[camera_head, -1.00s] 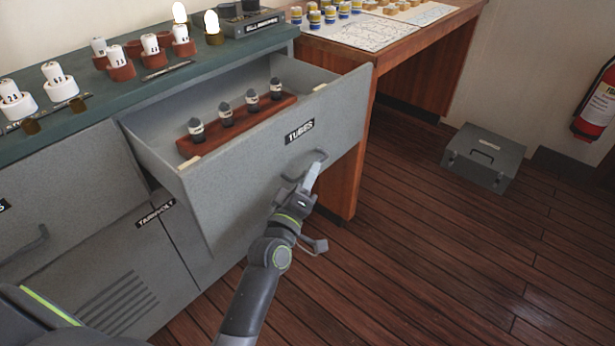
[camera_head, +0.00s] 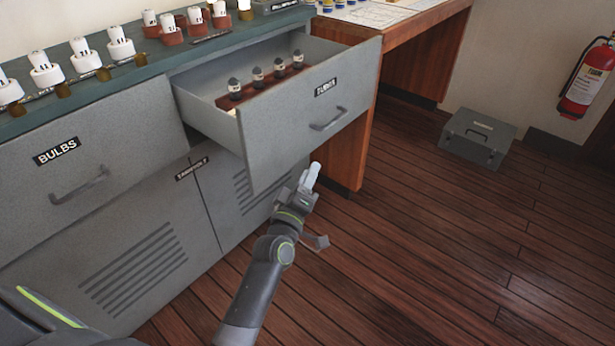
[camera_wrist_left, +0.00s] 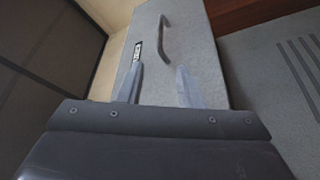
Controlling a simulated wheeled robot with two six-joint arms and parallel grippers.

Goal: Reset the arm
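My left gripper (camera_head: 311,178) is in front of the cabinet, below the open drawer labelled TUBES (camera_head: 310,112). It is apart from the drawer's handle (camera_head: 329,119). In the left wrist view its two fingers (camera_wrist_left: 160,85) stand apart with nothing between them, and the drawer front with its handle (camera_wrist_left: 163,38) lies beyond them. The drawer holds a reddish-brown rack (camera_head: 262,91) with several small dark-topped tubes. My right gripper is not in either view.
A shut drawer labelled BULBS (camera_head: 90,160) is at the left. The green counter top (camera_head: 150,72) carries white bulbs in holders. A grey metal case (camera_head: 476,139) sits on the floor, and a fire extinguisher (camera_head: 585,82) hangs on the right wall.

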